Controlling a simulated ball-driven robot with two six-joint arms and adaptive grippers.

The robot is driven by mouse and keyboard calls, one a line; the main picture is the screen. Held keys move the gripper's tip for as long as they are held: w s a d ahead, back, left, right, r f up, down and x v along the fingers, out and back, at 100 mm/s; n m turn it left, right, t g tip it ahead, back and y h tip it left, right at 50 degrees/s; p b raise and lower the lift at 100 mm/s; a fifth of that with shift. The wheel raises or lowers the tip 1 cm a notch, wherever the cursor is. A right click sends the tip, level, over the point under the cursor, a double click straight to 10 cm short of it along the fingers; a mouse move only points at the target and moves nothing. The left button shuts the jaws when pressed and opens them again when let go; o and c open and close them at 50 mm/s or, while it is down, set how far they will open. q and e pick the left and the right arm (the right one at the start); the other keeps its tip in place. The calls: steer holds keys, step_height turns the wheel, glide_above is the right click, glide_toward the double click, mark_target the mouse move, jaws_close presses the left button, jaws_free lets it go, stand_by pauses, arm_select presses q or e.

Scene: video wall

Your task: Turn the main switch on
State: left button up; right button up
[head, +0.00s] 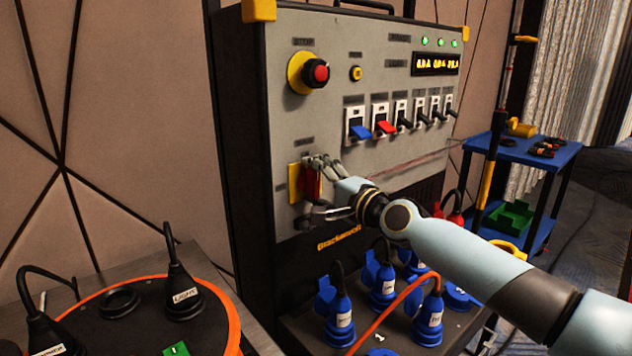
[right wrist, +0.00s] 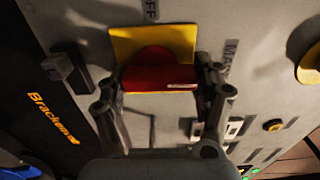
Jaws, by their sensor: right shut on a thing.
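The main switch is a red rotary handle (head: 312,184) on a yellow plate (head: 293,184), low on the left of the grey power panel (head: 350,70). My right gripper (head: 322,184) is at the panel with its fingers around the red handle. In the right wrist view, the red handle (right wrist: 160,78) lies across the picture between the two fingers of the right gripper (right wrist: 160,88), with the yellow plate (right wrist: 125,42) behind it. Lettering ending in "FF" and part of "MAIN" show by the plate. My left gripper is not in view.
A red stop button (head: 321,73) sits above the switch. A row of breakers with a blue lever (head: 360,132) and a red lever (head: 387,127) is to its right. Blue plugs (head: 340,318) stand below. A blue cart (head: 530,150) is at the right.

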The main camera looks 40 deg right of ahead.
steer(key=shift+f, duration=0.1)
steer(key=o, duration=1.2)
steer(key=shift+c, duration=0.2)
